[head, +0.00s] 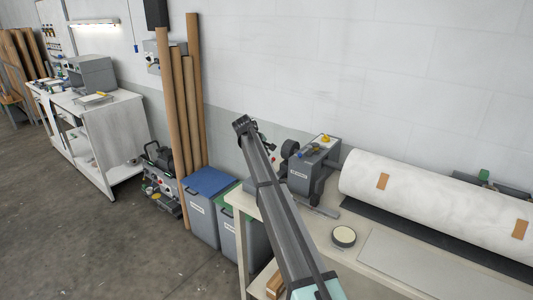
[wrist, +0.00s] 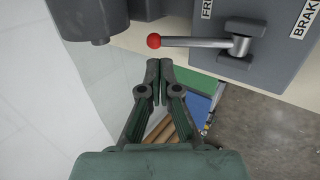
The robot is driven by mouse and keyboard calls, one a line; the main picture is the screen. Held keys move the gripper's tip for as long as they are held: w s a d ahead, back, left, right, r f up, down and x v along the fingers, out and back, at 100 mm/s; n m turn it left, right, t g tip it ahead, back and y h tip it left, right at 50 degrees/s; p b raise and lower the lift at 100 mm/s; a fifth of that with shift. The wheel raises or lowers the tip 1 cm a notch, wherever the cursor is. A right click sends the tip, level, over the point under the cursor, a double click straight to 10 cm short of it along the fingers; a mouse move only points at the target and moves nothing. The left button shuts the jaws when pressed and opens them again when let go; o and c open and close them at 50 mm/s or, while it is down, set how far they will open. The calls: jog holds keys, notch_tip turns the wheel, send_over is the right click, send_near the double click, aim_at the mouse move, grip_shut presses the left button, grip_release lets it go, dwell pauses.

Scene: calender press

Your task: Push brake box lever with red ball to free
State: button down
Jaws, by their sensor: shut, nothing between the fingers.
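The brake box lever (wrist: 195,43) ends in a red ball (wrist: 153,41) and lies sideways on the grey brake box (wrist: 285,65) in the wrist view. My gripper (wrist: 160,66) is shut and empty. Its fingertips appear just below the red ball in the picture, with a small gap; I cannot tell the depth between them. In the head view my arm crosses the middle and the lever is not clearly seen.
A grey machine (head: 316,166) stands on the bench (head: 372,287) right of my arm. A white roll (head: 435,205) and a round tin (head: 343,237) are further right. A dark cylinder (wrist: 90,18) is upper left in the wrist view.

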dwell(0.3)
jog(key=a+r+b, duration=0.2)
jog(key=a+r, duration=0.2)
jog(key=r, duration=0.8)
jog(key=shift+r, duration=0.3)
